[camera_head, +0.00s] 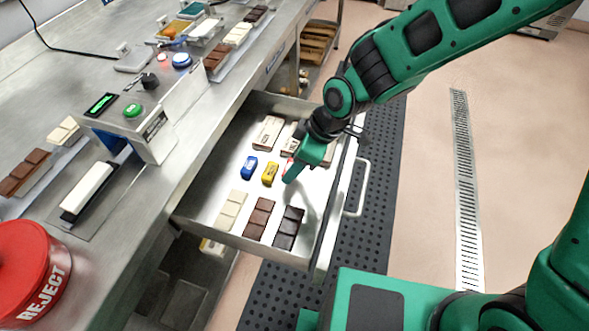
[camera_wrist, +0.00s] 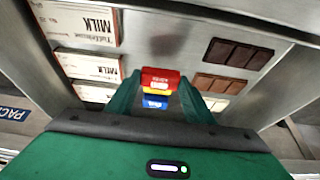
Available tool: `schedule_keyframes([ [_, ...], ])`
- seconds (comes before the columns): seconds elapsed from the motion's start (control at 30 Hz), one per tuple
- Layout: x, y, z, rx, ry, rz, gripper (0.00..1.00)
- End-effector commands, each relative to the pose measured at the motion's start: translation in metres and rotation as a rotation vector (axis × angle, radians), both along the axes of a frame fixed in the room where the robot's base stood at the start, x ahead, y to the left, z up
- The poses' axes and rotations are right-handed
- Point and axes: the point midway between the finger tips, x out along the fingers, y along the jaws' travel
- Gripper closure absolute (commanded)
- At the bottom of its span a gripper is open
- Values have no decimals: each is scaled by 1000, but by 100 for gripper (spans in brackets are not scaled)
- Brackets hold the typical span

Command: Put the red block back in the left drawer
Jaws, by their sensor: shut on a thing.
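The red block (camera_wrist: 160,78) sits between my gripper's two fingers in the wrist view. My gripper (camera_head: 289,174) is shut on it, low inside the open drawer (camera_head: 228,173). In the head view only a sliver of the red block (camera_head: 287,166) shows behind the fingers. A yellow block (camera_head: 270,173) and a blue block (camera_head: 249,167) stand to its left on the drawer floor, in one row. Whether the red block touches the floor is hidden.
Milk boxes (camera_head: 268,132) lie at the drawer's back; several chocolate bars (camera_head: 259,218) lie at its front. The drawer handle (camera_head: 359,190) is on the right. A steel counter (camera_head: 225,100) stands left, with a red reject bin (camera_head: 28,262).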

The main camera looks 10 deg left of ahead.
Motion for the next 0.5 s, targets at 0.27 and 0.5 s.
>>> schedule_keyframes([
  [0.27, 0, 0, -34, -2, 0, 0, 77],
  [0.5, 0, 0, -34, -1, -1, 0, 77],
])
